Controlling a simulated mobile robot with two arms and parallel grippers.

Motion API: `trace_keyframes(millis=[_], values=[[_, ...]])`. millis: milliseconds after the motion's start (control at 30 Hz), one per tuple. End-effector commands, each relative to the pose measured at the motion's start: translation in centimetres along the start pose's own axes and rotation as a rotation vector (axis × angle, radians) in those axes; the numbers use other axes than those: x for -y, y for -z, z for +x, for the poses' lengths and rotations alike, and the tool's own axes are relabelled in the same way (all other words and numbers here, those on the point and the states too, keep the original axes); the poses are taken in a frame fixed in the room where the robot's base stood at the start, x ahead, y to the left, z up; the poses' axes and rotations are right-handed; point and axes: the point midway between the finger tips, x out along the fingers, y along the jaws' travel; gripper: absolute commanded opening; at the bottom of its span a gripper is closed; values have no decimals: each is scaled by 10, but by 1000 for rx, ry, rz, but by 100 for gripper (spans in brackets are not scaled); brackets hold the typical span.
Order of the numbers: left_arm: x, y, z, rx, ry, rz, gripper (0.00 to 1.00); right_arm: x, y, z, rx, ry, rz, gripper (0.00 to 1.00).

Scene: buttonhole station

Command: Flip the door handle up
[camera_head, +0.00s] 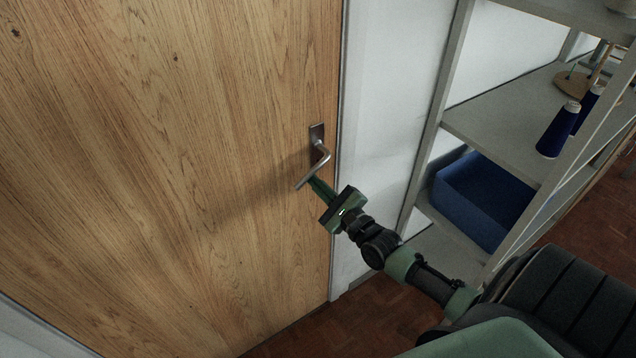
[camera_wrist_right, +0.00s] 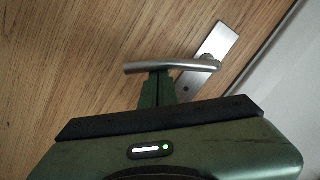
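The door handle (camera_head: 313,172) is a silver lever on a small metal plate (camera_head: 317,132) near the right edge of the wooden door. In the head view the lever slants down and to the left from its pivot. My right gripper (camera_head: 317,184) is just below the lever, its green fingers close together. In the right wrist view the lever (camera_wrist_right: 180,67) crosses in front of the tips of the fingers (camera_wrist_right: 157,82). The fingertips are at or touching the lever; exact contact is hidden. My left gripper is not in view.
The wooden door (camera_head: 170,150) fills the left side, with a white wall (camera_head: 395,90) to its right. A grey shelf unit (camera_head: 495,130) stands further right, holding a blue bin (camera_head: 480,195) and dark blue spools (camera_head: 558,130). Brown floor (camera_head: 375,315) shows below.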

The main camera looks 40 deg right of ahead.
Motion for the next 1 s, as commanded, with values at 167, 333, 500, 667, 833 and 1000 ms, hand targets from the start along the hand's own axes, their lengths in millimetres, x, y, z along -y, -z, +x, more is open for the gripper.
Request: trace_keyframes(millis=[167,333,500,667,833,1000], values=[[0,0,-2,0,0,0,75,-1,-9,1,1,13,104,0],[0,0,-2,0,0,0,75,0,-18,2,1,30,240,0],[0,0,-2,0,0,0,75,2,-27,3,0,47,369,0],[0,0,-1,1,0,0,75,4,-34,4,0,58,465,0],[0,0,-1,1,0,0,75,6,-39,5,0,68,535,0],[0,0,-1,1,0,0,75,8,-41,5,-1,73,570,0]])
